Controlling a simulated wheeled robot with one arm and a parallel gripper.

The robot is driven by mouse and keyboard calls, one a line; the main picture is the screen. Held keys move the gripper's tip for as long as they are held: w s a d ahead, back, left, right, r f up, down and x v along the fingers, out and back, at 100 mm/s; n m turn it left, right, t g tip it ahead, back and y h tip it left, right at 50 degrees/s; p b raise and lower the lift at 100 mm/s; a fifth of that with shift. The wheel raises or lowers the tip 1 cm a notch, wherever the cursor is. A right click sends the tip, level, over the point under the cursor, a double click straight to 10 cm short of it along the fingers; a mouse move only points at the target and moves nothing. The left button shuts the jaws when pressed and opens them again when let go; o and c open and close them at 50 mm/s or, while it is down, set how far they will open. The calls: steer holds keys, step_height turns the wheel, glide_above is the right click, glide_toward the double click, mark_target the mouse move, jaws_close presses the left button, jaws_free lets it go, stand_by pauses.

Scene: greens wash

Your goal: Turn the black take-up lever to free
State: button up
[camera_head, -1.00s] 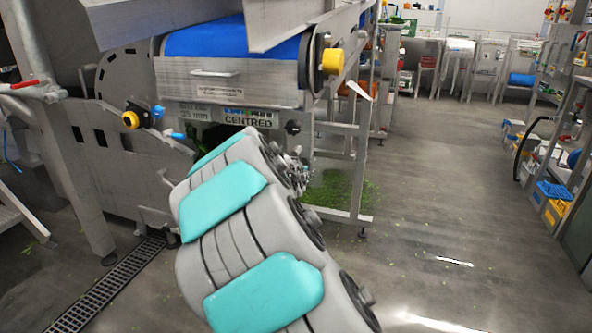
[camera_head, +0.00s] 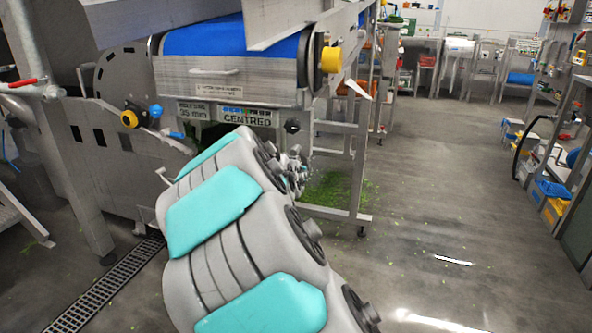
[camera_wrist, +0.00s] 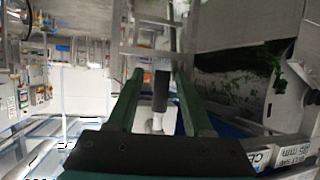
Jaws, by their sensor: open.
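A black take-up lever (camera_wrist: 160,92) with a pale base shows between the two dark green fingers of my gripper (camera_wrist: 160,76) in the wrist view. The fingers are open, one on each side of it, with gaps showing; I cannot tell how deep between them it sits. In the head view a black knob (camera_head: 292,127) sits right of the CENTRED plate (camera_head: 247,118), and I cannot tell if it is the same part. My arm hides most of my gripper there.
A drain grate (camera_head: 95,300) runs at left. The floor at right is clear.

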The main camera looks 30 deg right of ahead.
steer(key=shift+b+v, duration=0.3)
steer(key=shift+v, duration=2.5)
steer(key=s+a+f+n+g+y, duration=0.1)
steer(key=s+a+f+g+y, duration=0.2)
steer(key=s+a, duration=0.45)
steer(key=s+a+f+n+g+y, duration=0.2)
steer(key=s+a+f+y, duration=0.25)
steer(key=a, duration=0.65)
steer(key=s+a+f+n+g, duration=0.1)
steer(key=s+a+g, duration=0.1)
steer(key=s, duration=0.7)
steer(key=s+a+f+n+g+y, duration=0.1)
steer(key=s+a+f+n+g, duration=0.1)
steer(key=s, duration=0.7)
steer(key=s+a+f+n+g, duration=0.1)
steer(key=s+a+n+g, duration=0.1)
steer(key=s, duration=0.7)
steer(key=shift+s+a+f+g, duration=0.2)
steer(key=shift+a+f+g, duration=0.1)
steer(key=shift+a+g, duration=0.3)
